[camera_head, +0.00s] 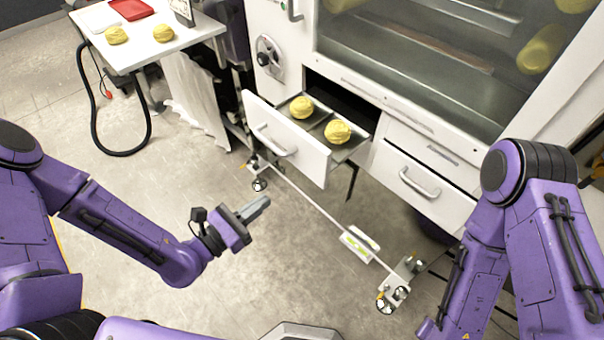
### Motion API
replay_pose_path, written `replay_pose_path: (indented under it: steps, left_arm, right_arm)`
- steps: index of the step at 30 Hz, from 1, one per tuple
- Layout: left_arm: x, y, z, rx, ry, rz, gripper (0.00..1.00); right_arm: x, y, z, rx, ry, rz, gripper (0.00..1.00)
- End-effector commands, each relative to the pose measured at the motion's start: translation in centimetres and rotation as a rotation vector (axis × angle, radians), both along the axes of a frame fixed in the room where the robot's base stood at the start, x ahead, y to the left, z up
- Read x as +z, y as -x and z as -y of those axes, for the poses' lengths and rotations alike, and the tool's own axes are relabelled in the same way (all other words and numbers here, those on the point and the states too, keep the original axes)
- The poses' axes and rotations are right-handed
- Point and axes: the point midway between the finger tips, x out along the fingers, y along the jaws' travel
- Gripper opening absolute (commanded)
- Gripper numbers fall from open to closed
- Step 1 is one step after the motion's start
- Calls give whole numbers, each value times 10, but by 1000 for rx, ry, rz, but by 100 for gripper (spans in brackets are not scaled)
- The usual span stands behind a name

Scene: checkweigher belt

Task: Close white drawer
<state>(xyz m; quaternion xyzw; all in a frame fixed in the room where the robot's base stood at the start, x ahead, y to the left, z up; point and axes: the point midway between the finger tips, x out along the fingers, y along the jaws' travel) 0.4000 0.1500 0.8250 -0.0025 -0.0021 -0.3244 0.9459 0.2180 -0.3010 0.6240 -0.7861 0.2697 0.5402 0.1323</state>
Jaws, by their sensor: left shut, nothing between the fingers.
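The white drawer (262,122) stands pulled out from the white machine, with its front and bar handle (270,141) facing me. Two yellow round items, one on the left (301,107) and one on the right (337,132), sit in its grey compartments. My left gripper (258,208) is shut and empty, in front of and below the drawer, apart from it. My right arm (480,240) comes in from the lower right; its gripper is not visible.
A shut drawer (425,187) is to the right of the open one. A low rail frame (318,207) on feet runs below. A white table (137,44) with yellow items and a red tray (131,9) stands at upper left.

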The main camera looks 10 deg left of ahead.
Motion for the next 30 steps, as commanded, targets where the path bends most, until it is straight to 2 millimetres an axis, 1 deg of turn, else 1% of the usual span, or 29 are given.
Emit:
replay_pose_path:
  steps: [5,12,18,23,30]
  left_arm:
    - [2,-23,20,-5,-3,1,0]
    - [2,-65,53,-5,-5,0,0]
    - [2,-93,75,-3,-4,-2,0]
    - [1,-104,82,-2,-5,-2,0]
    - [-1,-105,84,-2,-5,-3,0]
  right_arm:
    - [6,0,0,0,0,0,43]
    - [16,0,0,0,0,0,43]
    - [26,0,0,0,0,0,43]
    - [28,0,0,0,0,0,43]
    - [28,0,0,0,0,0,43]
